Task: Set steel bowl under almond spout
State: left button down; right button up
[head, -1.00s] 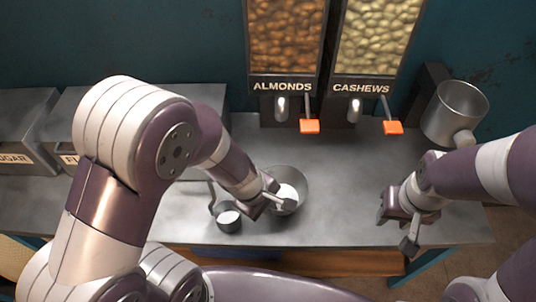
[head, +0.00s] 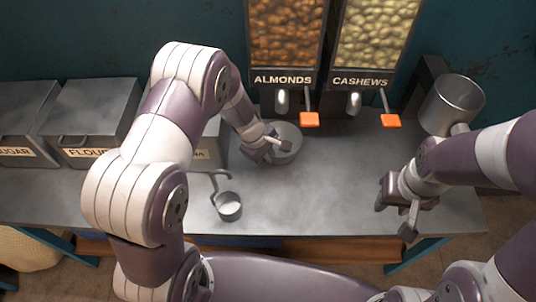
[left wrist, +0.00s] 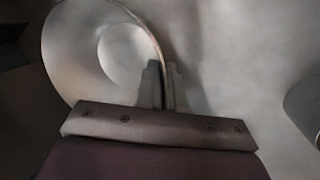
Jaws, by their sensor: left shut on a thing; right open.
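The steel bowl (head: 288,150) is on or just above the counter, a little in front of the almond dispenser. My left gripper (head: 272,145) is shut on its near rim. In the left wrist view the bowl (left wrist: 85,45) shows its inside, and the gripper fingers (left wrist: 164,88) pinch its rim. The almond spout (head: 282,101) hangs just behind the bowl, with an orange lever (head: 309,119) beside it. Whether the bowl touches the counter is unclear. My right gripper (head: 398,208) is open and empty over the counter's right part.
A small measuring cup with white contents (head: 229,206) stands near the counter's front edge. The cashew spout (head: 354,103) is right of the almond one. A steel pot (head: 455,103) is at the back right. Flour (head: 90,120) and sugar bins are at left. The middle counter (head: 330,185) is clear.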

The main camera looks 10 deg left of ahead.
pick_arm(q)
jog(key=c, duration=1.3)
grip_release()
jog(key=shift+f, duration=0.1)
jog(key=shift+o, duration=0.2)
jog(key=shift+r, duration=0.45)
jog(key=p+v, duration=0.2)
jog(key=v, duration=0.9)
jog(key=shift+s+r+p, duration=0.15)
jog(key=shift+r+p, duration=0.05)
jog(key=shift+p, duration=0.15)
jog(key=shift+a, duration=0.1)
